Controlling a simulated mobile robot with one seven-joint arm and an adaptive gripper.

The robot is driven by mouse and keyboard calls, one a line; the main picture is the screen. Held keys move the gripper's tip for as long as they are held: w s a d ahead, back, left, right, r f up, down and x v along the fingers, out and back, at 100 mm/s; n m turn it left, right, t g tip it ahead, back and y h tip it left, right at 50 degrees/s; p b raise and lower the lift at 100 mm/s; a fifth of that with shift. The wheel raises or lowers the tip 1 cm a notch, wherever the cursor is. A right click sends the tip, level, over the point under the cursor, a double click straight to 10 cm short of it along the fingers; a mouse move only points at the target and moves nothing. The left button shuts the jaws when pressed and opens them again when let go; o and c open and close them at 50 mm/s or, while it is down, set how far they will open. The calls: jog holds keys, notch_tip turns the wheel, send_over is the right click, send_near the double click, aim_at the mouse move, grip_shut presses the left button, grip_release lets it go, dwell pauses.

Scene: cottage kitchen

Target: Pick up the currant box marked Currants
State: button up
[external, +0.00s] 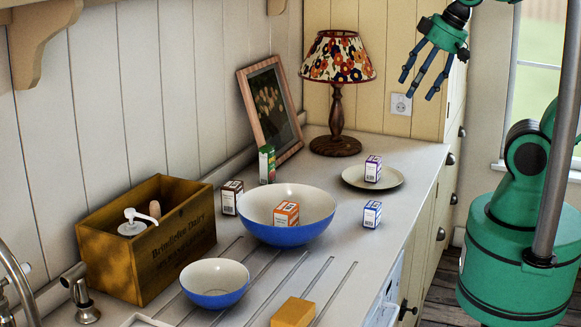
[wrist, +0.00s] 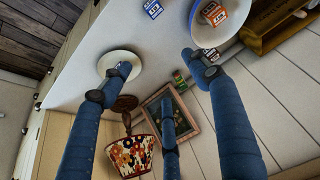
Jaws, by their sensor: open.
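Several small boxes stand on the counter, and their lettering is too small to read, so I cannot tell for certain which says Currants. A purple-and-white box (external: 373,169) stands on a plate (external: 354,182). A blue-and-white box (external: 372,214) stands in front of that plate. An orange-and-white box (external: 286,214) is in the large blue bowl (external: 268,233). A dark brown box (external: 231,198) and a green box (external: 267,164) stand behind the bowl. My gripper (external: 422,86) is open and empty, high above the counter's right end; its fingers spread in the wrist view (wrist: 157,75).
A lamp (external: 336,118) and a leaning picture frame (external: 271,112) stand at the back. A wooden crate (external: 145,243), small blue bowl (external: 215,284) and yellow block (external: 293,313) are nearer.

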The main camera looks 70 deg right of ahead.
jog(key=w+a+f+g+p, duration=0.2)
jog(key=w+f+g, duration=0.1)
jog(key=w+f, duration=0.5)
jog(key=g+p, duration=0.1)
jog(key=g, duration=0.1)
send_over(374, 205)
notch_tip(374, 205, down, 12)
jog(key=shift+a+f, duration=0.15)
jog(key=shift+f, duration=0.2)
jog(key=shift+w, duration=0.1)
jog(key=shift+f+b, duration=0.5)
jog(key=shift+f, duration=3.8)
jog(key=shift+f+b, duration=0.55)
jog(key=shift+f, duration=2.05)
